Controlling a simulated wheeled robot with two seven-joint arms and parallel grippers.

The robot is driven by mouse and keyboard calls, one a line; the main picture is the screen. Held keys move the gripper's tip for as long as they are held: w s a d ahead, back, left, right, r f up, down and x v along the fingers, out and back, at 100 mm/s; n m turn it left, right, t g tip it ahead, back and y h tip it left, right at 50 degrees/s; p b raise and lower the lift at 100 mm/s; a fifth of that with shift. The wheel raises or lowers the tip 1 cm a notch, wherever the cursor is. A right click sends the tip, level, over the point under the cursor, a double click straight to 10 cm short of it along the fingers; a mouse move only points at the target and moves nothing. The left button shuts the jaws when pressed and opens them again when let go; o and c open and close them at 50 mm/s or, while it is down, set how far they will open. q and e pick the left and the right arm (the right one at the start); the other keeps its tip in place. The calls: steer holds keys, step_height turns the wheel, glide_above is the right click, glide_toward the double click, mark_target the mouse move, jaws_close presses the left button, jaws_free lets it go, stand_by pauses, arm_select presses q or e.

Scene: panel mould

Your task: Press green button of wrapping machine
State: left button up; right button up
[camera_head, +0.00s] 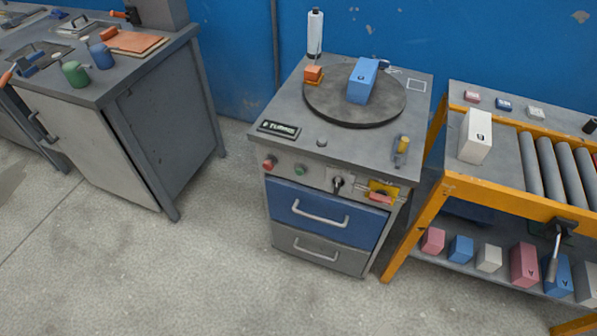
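The wrapping machine (278,140) stands in the middle of the view, a grey cabinet with a blue drawer and a grey drawer. Its green button (300,169) is on the front panel, just right of a red button (269,162). Further right on the panel are a black switch (337,183) and a red handle on a yellow plate (381,194). A round dark turntable (330,108) on top carries a blue box (362,80). A white roll (315,34) stands upright behind an orange block at the turntable's left edge. Neither of my grippers is in view.
A grey workbench (150,75) with green and blue cups stands at the left. A yellow-framed roller table (505,192) with a white box (475,136) stands close at the right, with several boxes on its lower shelf. The floor (180,270) in front is clear.

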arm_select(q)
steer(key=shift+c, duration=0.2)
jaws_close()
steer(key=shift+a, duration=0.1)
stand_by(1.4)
